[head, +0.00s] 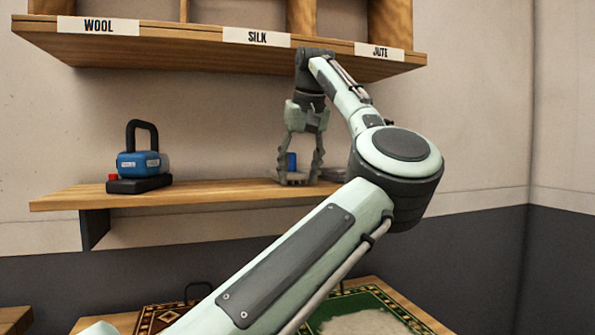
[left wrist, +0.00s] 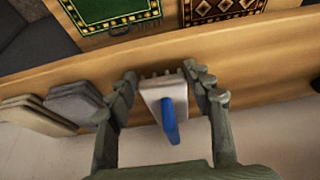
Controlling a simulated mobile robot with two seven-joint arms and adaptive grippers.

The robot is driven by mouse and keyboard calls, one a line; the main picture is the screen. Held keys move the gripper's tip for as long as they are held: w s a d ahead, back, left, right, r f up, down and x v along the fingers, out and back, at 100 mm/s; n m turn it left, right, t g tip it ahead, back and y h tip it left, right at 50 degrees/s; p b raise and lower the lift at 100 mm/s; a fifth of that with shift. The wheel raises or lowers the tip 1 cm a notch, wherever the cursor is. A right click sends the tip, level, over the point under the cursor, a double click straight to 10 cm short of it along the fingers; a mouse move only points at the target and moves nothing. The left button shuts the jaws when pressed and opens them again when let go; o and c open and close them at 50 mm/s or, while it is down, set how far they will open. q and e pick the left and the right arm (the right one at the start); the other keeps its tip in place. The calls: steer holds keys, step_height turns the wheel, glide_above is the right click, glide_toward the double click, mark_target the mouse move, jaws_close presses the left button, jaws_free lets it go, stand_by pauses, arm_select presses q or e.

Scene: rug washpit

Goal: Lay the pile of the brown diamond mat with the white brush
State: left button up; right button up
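A brush with a pale head (left wrist: 164,92) and a blue handle (head: 291,161) rests on the wooden shelf. The handle also shows in the left wrist view (left wrist: 169,122). My left gripper (head: 300,176) points down over the shelf with its fingers apart, one on each side of the brush head. In the left wrist view the fingertips (left wrist: 160,75) are close beside the head, with a narrow gap at least on the left. The brown diamond mat (head: 158,319) lies on the table below, mostly hidden by my arm; its patterned edge shows in the left wrist view (left wrist: 215,9). My right gripper is out of view.
Grey pads (left wrist: 72,104) lie on the shelf (head: 215,193) near the brush. A blue and black device (head: 139,166) stands at its left. A cubby rack (head: 180,42) labelled WOOL, SILK and JUTE hangs above. A green mat (head: 385,297) lies right of the brown one.

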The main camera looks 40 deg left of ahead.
arm_select(q)
steer(key=o, duration=0.5)
steer(key=shift+s, duration=0.1)
steer(key=shift+c, duration=0.2)
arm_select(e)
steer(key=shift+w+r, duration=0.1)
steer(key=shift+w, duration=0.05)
arm_select(q)
steer(key=shift+f+b, duration=0.15)
steer(key=shift+b, duration=0.25)
steer(key=v, duration=0.8)
steer(key=shift+p, duration=0.4)
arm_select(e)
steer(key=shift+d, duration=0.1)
arm_select(q)
steer(key=shift+f, duration=0.15)
